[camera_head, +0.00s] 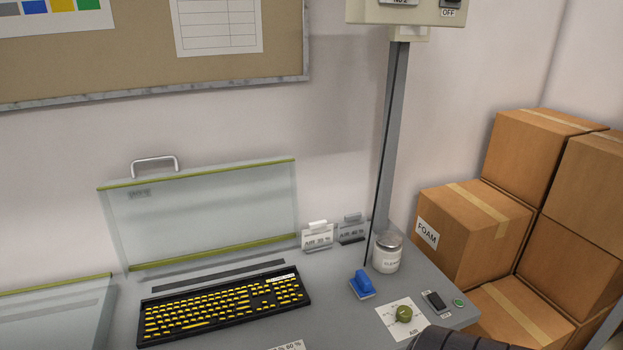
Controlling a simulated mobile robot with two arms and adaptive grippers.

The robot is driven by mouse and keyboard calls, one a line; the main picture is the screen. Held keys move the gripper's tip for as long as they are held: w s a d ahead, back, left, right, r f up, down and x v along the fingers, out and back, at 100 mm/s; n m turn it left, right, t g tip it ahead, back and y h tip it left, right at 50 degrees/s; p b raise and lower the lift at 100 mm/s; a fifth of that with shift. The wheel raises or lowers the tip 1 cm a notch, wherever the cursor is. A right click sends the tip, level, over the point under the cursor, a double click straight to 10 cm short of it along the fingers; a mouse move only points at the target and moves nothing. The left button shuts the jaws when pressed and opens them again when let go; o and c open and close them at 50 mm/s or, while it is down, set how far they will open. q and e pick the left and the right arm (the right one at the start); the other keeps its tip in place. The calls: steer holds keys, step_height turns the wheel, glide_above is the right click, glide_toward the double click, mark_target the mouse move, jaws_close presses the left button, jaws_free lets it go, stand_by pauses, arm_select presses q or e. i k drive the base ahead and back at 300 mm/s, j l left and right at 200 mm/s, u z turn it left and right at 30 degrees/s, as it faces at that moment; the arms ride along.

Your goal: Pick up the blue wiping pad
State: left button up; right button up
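The blue wiping pad (362,284) stands on the grey table, to the right of the black keyboard (226,305) with yellow keys. It has a blue grip on top and a paler base. Nothing is holding it. A dark rounded part, which may belong to my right arm, shows at the bottom edge below the green knob. No gripper fingers are visible, and my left gripper is out of the picture.
A lidded jar (387,253) stands just behind the pad, near a grey post (391,140). Small cards (318,237) stand behind. Cardboard boxes (475,232) are stacked at right.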

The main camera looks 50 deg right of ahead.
mark_target(361, 286)
steer(key=z, duration=2.05)
